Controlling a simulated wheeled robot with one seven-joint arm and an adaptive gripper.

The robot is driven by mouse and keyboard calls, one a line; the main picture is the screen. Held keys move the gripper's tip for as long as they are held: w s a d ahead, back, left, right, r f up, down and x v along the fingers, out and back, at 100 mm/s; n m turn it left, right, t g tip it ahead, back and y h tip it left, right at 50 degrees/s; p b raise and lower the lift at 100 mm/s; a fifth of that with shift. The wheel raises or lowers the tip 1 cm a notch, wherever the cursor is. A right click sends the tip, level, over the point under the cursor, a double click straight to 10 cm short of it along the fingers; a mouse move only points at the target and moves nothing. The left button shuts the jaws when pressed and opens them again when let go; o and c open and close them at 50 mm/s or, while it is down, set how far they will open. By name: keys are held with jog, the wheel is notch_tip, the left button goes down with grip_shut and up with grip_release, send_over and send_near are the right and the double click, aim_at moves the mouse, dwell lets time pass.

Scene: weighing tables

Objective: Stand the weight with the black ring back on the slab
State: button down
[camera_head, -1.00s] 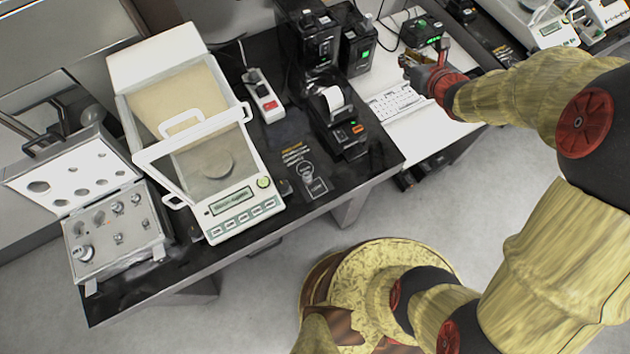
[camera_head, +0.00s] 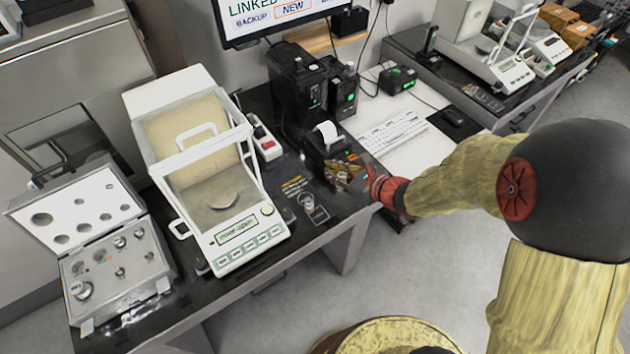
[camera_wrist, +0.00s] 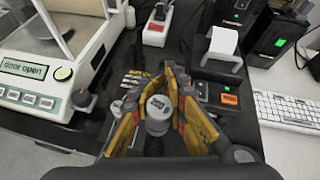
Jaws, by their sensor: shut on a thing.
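My gripper (camera_head: 346,172) is over the front right part of the dark slab (camera_head: 292,222), beside the label printer. In the wrist view my gripper (camera_wrist: 163,82) has its yellow fingers shut on a small silver-grey weight (camera_wrist: 158,107), round-topped and roughly upright. I cannot make out a black ring on it, and its underside is hidden. In the head view the held weight is not clear behind the fingers. A printed marking with a small round shape (camera_head: 308,202) lies on the slab left of my gripper.
The balance (camera_head: 240,255) stands left with its door open, its display reading "door open". An open weight case (camera_head: 150,290) holds several silver weights at far left. The label printer (camera_head: 325,137) and power strip (camera_head: 267,146) are close behind my gripper. A keyboard (camera_head: 392,132) is to the right.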

jog(key=b, duration=0.3)
send_over(314, 183)
jog(key=f, duration=0.6)
jog(key=shift+s+d+f, duration=0.15)
jog(key=shift+s+f, duration=0.05)
jog(key=shift+s, duration=0.1)
jog(key=shift+w+f, duration=0.1)
jog(key=shift+f, duration=0.2)
jog(key=f+b, duration=0.2)
jog(key=f, duration=0.1)
jog(key=shift+w+a+f, duration=0.15)
jog(key=shift+a, duration=0.05)
jog(key=shift+f+b, duration=0.4)
jog(key=shift+f, duration=0.2)
jog(key=c, duration=2)
grip_release()
